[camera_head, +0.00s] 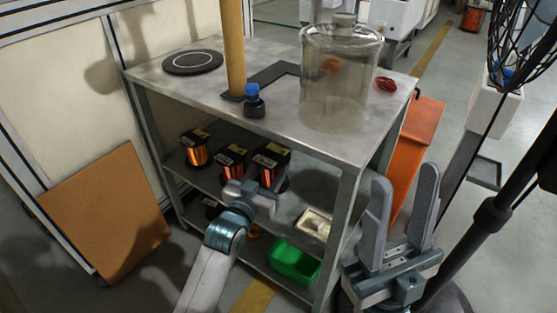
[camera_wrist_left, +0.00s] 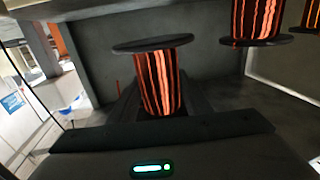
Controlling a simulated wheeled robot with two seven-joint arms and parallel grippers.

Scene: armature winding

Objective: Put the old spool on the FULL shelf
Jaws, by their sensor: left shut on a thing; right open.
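Three copper-wound spools with dark ends and labelled tops show at the shelf below the table top: the left spool (camera_head: 197,155), the middle spool (camera_head: 229,168) and the right spool (camera_head: 268,174). My left gripper (camera_head: 256,190) reaches in at the right spool and is shut on it. In the left wrist view the held spool (camera_wrist_left: 158,82) shows its copper winding and one dark flange; its other end is hidden. I cannot tell whether it rests on the shelf (camera_head: 215,185). My right gripper (camera_head: 402,215) is open and empty, right of the table.
The table top (camera_head: 200,95) bears a black disc (camera_head: 193,62), a yellow post (camera_head: 233,45), a blue-capped bottle (camera_head: 254,103) and a glass vessel (camera_head: 335,85). A white tray (camera_head: 314,224) and a green bin (camera_head: 294,262) sit lower right. Table legs frame the shelves.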

